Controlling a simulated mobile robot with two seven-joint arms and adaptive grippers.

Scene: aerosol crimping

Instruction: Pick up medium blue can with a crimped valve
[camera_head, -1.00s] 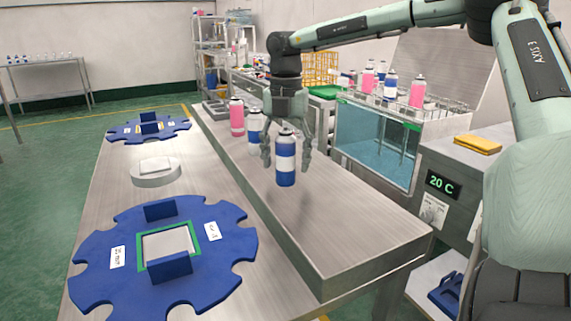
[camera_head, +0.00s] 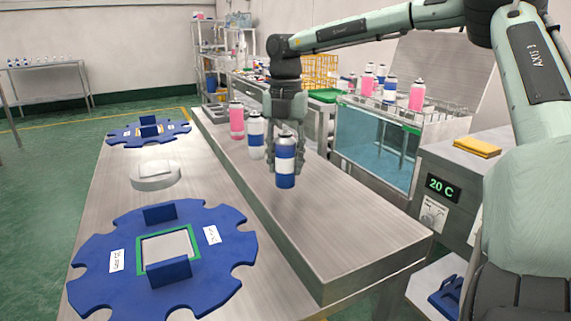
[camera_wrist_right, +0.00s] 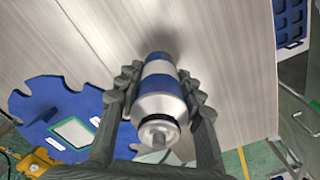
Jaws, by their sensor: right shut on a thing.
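The blue can (camera_head: 286,181) with a white band and a silver top stands upright on or just above the raised steel bench, between the fingers of my right gripper (camera_head: 286,160). My right gripper is shut on the can from both sides. In the right wrist view, the can (camera_wrist_right: 160,104) lies between the two dark fingers (camera_wrist_right: 160,82), its valve end towards the camera. Whether its base touches the bench is hard to tell. My left gripper is not in view.
A blue and white can (camera_head: 256,133) and a pink can (camera_head: 236,120) stand just behind to the left. A blue notched fixture (camera_head: 215,270) lies at the front left. A water bath (camera_head: 372,150) with several cans above it stands at right. The bench front is clear.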

